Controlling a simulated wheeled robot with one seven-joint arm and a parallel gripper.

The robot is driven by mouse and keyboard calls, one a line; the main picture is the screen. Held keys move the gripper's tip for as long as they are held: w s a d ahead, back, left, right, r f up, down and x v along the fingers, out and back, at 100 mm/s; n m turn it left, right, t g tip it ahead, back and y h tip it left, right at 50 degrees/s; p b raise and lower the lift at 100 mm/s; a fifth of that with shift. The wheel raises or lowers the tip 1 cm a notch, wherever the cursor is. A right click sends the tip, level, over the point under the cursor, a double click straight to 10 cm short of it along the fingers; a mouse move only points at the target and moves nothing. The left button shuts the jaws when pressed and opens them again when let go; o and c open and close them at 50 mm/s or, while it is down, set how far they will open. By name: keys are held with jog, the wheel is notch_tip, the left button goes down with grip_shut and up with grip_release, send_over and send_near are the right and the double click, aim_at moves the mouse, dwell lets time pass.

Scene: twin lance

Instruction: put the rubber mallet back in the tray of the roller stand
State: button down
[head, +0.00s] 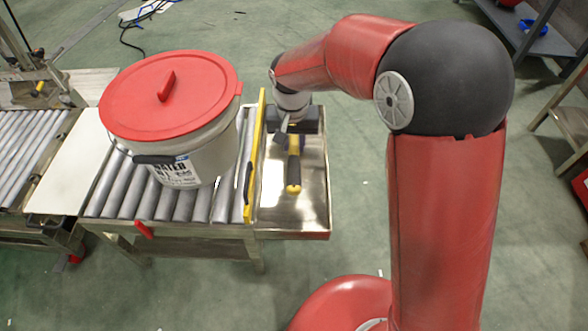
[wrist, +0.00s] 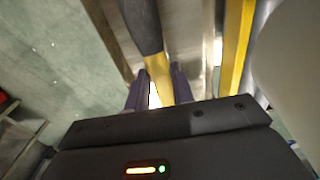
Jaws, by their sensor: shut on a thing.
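The rubber mallet (head: 293,172) shows in the head view as a yellow and black handle over the metal tray (head: 310,205) at the right end of the roller stand (head: 185,235). My gripper (wrist: 158,86) is shut on the handle's yellow part in the wrist view, where the mallet (wrist: 143,25) runs away between the fingers with its dark part farther out. The mallet's head is hidden in both views. I cannot tell whether the mallet touches the tray floor.
A yellow rail (head: 250,180) borders the tray on the left; it also shows in the wrist view (wrist: 236,40). Beside it a white bucket (head: 212,160) with a red lid (head: 195,80) stands on the rollers. The tray's front part is bare.

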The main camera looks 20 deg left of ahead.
notch_tip(320, 180, down, 10)
jog(key=shift+f+b, duration=0.2)
jog(key=shift+b, duration=0.45)
jog(key=c, duration=1.2)
grip_release()
jog(key=shift+r, duration=0.1)
jog(key=r, duration=0.4)
jog(key=r+p, duration=0.1)
jog(key=r, duration=0.3)
jog(key=r+p, duration=0.1)
jog(key=r, duration=0.3)
jog(key=shift+s, duration=0.25)
jog(key=s+d+r+t, duration=0.1)
jog(key=d+r, duration=0.7)
jog(key=d, duration=0.3)
jog(key=s+d+r+t, duration=0.1)
jog(key=s+d+r, duration=0.1)
jog(key=s+d, duration=0.3)
jog(key=s+d+r+m+t, duration=0.1)
jog(key=s+d+r, duration=0.1)
jog(key=s+d, duration=0.3)
jog(key=s+d+r+m+t, duration=0.1)
jog(key=s+d+t, duration=0.1)
jog(key=s+d, duration=0.4)
jog(key=shift+s+d+r, duration=0.1)
jog(key=shift+d+r, duration=0.1)
jog(key=shift+d, duration=0.3)
jog(key=shift+d+r, duration=0.2)
jog(key=shift+d, duration=0.25)
